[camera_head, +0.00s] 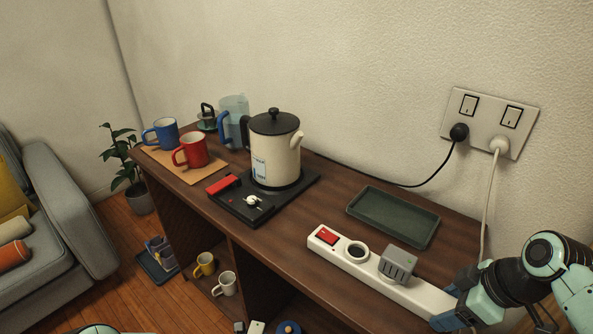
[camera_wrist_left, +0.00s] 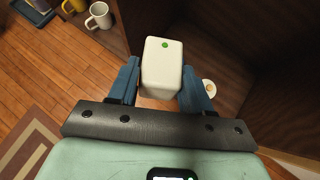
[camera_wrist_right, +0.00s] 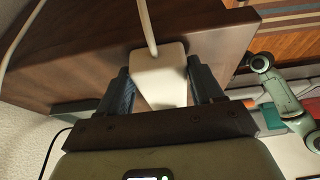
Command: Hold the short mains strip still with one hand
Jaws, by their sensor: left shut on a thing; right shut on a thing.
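The short white mains strip (camera_head: 380,277) lies on the brown wooden top at the right. It has a red switch (camera_head: 327,236), an empty round socket (camera_head: 356,251) and a grey plug-in adapter (camera_head: 398,264). My right gripper (camera_head: 446,309) is shut on the strip's near right end. In the right wrist view its fingers (camera_wrist_right: 160,88) sit either side of that white end (camera_wrist_right: 160,75), where a white cord comes out. My left gripper (camera_wrist_left: 158,88) is shut on a white block (camera_wrist_left: 161,68) with a green dot, in front of the cabinet. What the block is, I cannot tell.
A cream kettle (camera_head: 274,155) stands on a dark base behind the strip. An empty dark green tray (camera_head: 393,213) lies close behind the strip. A white cord (camera_head: 488,205) runs up to the wall sockets (camera_head: 490,120). Red (camera_head: 192,150) and blue (camera_head: 160,135) mugs stand at the far left.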

